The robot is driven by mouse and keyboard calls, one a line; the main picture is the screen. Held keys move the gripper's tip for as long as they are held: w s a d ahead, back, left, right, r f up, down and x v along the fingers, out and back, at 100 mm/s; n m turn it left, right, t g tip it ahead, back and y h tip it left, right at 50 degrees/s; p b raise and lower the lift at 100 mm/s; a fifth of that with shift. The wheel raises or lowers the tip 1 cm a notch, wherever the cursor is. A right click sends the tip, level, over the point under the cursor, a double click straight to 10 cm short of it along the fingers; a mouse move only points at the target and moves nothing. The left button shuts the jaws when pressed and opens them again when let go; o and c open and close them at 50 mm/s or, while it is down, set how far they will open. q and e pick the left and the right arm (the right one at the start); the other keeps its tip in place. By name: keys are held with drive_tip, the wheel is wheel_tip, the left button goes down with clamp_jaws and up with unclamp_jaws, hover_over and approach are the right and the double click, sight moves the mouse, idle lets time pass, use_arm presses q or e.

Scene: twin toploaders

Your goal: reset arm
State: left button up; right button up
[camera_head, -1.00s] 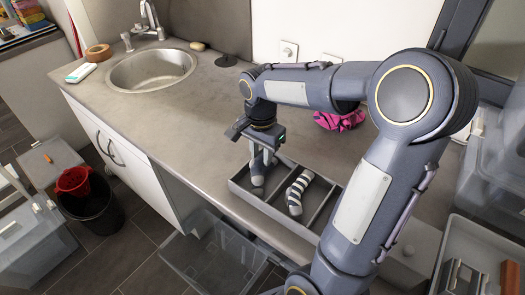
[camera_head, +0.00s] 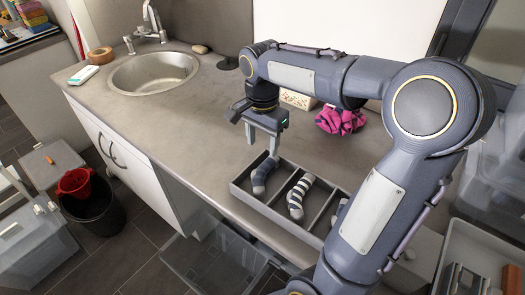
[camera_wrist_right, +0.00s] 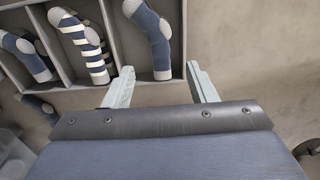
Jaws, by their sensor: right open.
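My right gripper (camera_head: 262,142) is open and empty, above and just behind the left compartment of a grey divided tray (camera_head: 238,191) on the counter. Its two spread fingers also show in the right wrist view (camera_wrist_right: 160,72). A blue-grey sock (camera_head: 262,176) lies in the left compartment, apart from the fingers; it also shows in the wrist view (camera_wrist_right: 152,38). A striped sock (camera_head: 297,197) lies in the middle compartment. Another blue sock (camera_wrist_right: 26,57) lies in the third compartment, mostly hidden by my arm in the head view. My left gripper is out of view.
A sink (camera_head: 153,74) with a faucet (camera_head: 150,22) is at the back left. A pink-and-black cloth bundle (camera_head: 340,120) and a patterned box (camera_head: 297,99) stand behind my right arm. Counter between sink and tray is clear.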

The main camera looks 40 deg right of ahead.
drive_tip(key=shift+r, duration=1.1)
